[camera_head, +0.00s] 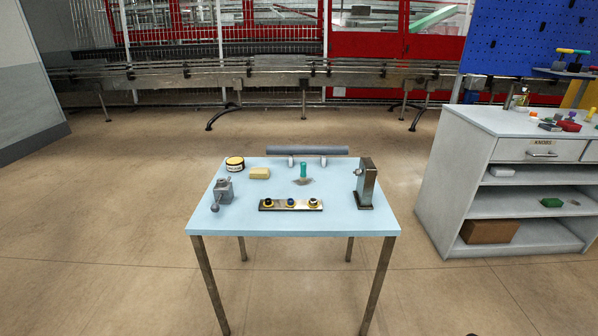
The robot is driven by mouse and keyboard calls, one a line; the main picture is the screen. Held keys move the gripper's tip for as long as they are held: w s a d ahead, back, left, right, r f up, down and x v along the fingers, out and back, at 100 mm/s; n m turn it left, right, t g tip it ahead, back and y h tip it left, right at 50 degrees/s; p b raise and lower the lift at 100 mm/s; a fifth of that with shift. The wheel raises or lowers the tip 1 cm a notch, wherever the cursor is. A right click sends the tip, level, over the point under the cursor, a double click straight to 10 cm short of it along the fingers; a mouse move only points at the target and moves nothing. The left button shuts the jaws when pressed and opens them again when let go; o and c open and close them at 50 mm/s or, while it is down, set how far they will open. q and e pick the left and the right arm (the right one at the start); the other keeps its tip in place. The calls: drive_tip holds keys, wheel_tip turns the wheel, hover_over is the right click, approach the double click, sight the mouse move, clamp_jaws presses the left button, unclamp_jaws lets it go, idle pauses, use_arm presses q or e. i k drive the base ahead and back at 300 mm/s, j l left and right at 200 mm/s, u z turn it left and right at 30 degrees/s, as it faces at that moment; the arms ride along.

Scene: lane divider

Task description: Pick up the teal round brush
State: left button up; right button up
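A small teal-handled thing (303,169), which looks like the teal round brush, stands about upright near the back middle of the light blue table (335,222). A flat greyish part shows at its foot, too small to make out clearly. Neither of my grippers shows in the head view.
A cabinet (455,170) stands farther right.

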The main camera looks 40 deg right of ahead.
sight(303, 174)
drive_tip(key=z, duration=1.2)
